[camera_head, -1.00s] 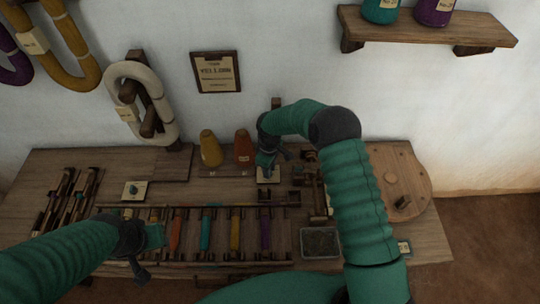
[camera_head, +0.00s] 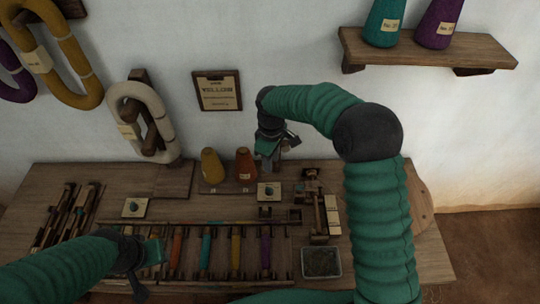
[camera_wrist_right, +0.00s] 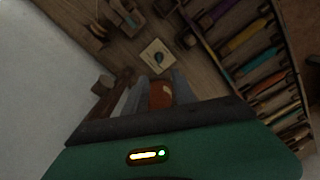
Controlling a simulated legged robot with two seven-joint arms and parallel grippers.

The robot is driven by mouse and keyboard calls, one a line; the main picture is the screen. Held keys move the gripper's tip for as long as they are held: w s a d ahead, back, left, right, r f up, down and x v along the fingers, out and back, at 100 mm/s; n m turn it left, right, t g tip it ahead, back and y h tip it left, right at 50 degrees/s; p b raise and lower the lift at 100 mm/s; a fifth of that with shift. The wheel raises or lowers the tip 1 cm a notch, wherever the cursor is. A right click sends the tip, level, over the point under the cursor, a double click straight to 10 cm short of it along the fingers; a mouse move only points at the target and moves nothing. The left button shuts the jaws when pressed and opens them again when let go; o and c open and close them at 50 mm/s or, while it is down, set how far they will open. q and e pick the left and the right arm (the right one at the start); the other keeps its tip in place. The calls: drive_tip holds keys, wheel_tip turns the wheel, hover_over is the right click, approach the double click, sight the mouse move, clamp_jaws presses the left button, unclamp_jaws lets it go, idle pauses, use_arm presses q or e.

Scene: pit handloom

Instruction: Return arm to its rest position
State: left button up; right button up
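My right gripper (camera_head: 280,150) is raised in front of the wall, just above and right of the orange cone (camera_head: 245,165). In the right wrist view its two fingers (camera_wrist_right: 158,92) stand apart, open and empty, with the orange cone (camera_wrist_right: 160,95) showing beyond them. My right arm (camera_head: 378,210) bends up and over from the lower right. My left gripper (camera_head: 142,268) is low over the front left of the workbench, by the rack of coloured bobbins; its fingers are too dark and small to judge.
The wooden workbench (camera_head: 100,178) holds a yellow cone (camera_head: 212,166), a card with a dark round piece (camera_head: 268,192), a bobbin rack (camera_head: 220,222) and a dark-filled tray (camera_head: 321,262). A shelf (camera_head: 430,50) is at upper right. Yarn hanks (camera_head: 145,115) hang at left.

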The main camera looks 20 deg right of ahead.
drive_tip(key=s+d+r+m+t+p, duration=0.1)
drive_tip(key=s+m, duration=0.3)
drive_tip(key=s, duration=0.6)
drive_tip(key=s+d+r+m+t+p, duration=0.1)
drive_tip(key=s+m, duration=0.4)
drive_tip(key=s, duration=0.6)
wheel_tip(320, 180, up, 3)
drive_tip(key=shift+d+f+p, duration=0.2)
drive_tip(key=shift+d+p, duration=0.3)
drive_tip(key=shift+p, duration=0.1)
drive_tip(key=shift+s, duration=0.2)
